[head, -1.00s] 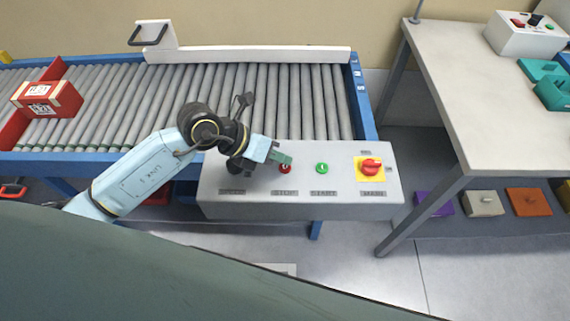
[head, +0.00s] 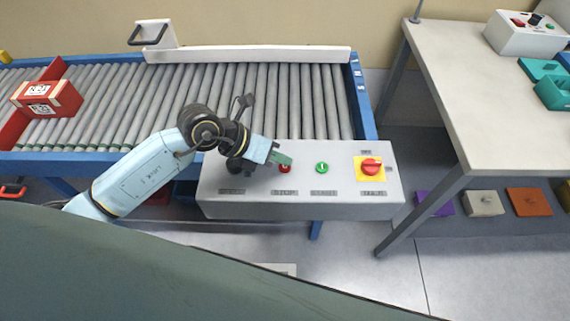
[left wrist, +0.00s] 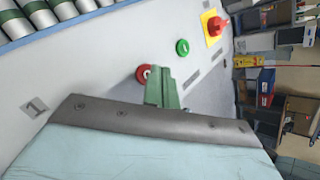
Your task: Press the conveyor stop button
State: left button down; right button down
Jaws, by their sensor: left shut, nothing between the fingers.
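The control box (head: 225,205) stands at the front edge of the roller conveyor in the head view. Its red stop button (head: 285,169) sits left of a green button (head: 322,168) and a red knob on a yellow plate (head: 371,167). My left gripper (head: 283,160) is shut and empty, its green fingertips at the red button, partly covering it. In the left wrist view the red button (left wrist: 142,73) shows just beside the green fingers (left wrist: 160,88); whether they touch it I cannot tell. The green button (left wrist: 182,47) lies beyond. My right gripper is not in view.
The roller conveyor (head: 300,95) has blue rails and carries a red box (head: 48,98) at the far left. A table (head: 470,110) stands to the right with teal containers and another control box (head: 525,35). Open floor lies between.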

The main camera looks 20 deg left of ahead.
aim_at(280, 167)
pick_arm(q)
jog(key=shift+f, duration=0.6)
dwell(0.6)
jog(key=shift+r, duration=0.1)
jog(key=shift+r+p, duration=0.65)
jog(key=shift+r, duration=0.1)
notch_tip(280, 167, up, 5)
jog(key=p, duration=0.5)
dwell(0.8)
